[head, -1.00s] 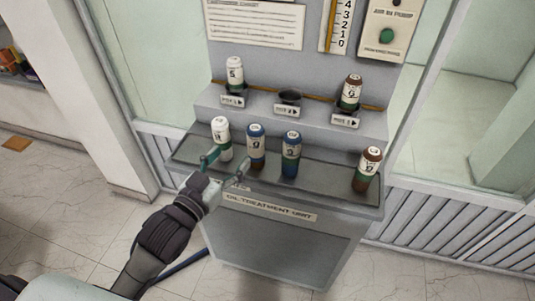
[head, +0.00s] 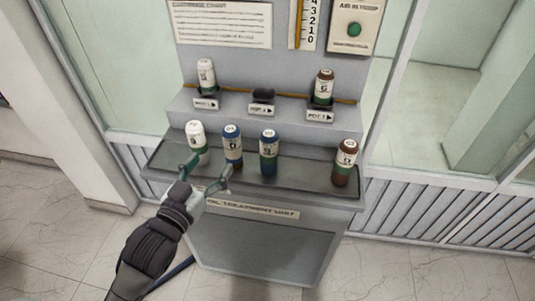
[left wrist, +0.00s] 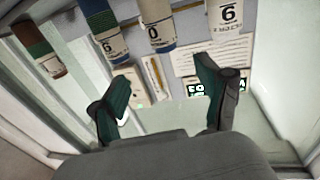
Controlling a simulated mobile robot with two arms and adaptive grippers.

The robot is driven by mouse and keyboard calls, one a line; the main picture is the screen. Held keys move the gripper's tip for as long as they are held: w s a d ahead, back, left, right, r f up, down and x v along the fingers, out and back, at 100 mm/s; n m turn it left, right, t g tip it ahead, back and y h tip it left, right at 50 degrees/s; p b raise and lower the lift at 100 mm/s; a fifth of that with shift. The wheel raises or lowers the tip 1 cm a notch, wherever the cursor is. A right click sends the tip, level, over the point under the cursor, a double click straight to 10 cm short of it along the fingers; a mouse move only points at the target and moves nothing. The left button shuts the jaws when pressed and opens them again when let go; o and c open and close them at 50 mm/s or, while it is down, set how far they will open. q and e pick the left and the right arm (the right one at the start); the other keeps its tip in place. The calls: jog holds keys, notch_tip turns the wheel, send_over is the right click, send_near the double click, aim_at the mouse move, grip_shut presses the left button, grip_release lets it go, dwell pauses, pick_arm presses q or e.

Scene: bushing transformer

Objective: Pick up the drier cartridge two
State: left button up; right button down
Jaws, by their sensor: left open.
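On the tray (head: 300,181) of the grey unit stand a white cartridge (head: 197,144), a left blue cartridge (head: 233,146), a right blue cartridge (head: 268,152) and a brown cartridge (head: 346,162). Which one counts as drier cartridge two, I cannot tell. My left gripper (head: 208,172) is open and empty, in front of the white and left blue cartridges. In the left wrist view its fingers (left wrist: 166,92) are spread. My right gripper is not in view.
On the raised step, a white cartridge (head: 206,76) stands in the left port and a brown one (head: 323,87) in the right port. The middle port (head: 263,95) is empty. A gap on the tray separates the right blue and brown cartridges. A glass partition stands at right.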

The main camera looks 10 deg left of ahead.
aim_at(265, 152)
pick_arm(q)
jog(key=s+d+f+b, duration=0.1)
jog(key=d+f+b, duration=0.3)
jog(key=d+b, duration=0.3)
jog(key=p+x, duration=0.1)
jog(key=x, duration=0.3)
jog(key=d+p+x, duration=0.1)
jog(key=x, duration=0.2)
jog(key=shift+s+a+r+p, duration=0.1)
jog(key=shift+r+p, duration=0.25)
jog(key=shift+r, duration=0.05)
jog(key=shift+x, duration=0.9)
jog(key=x, duration=0.3)
jog(key=p+x, duration=0.1)
jog(key=shift+w+d+f, duration=0.2)
jog(key=shift+d, duration=0.2)
jog(key=shift+s, duration=0.1)
jog(key=c, duration=1.3)
jog(key=shift+c, duration=0.7)
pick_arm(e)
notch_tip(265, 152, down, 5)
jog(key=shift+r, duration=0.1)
pick_arm(q)
jog(key=shift+r, duration=0.1)
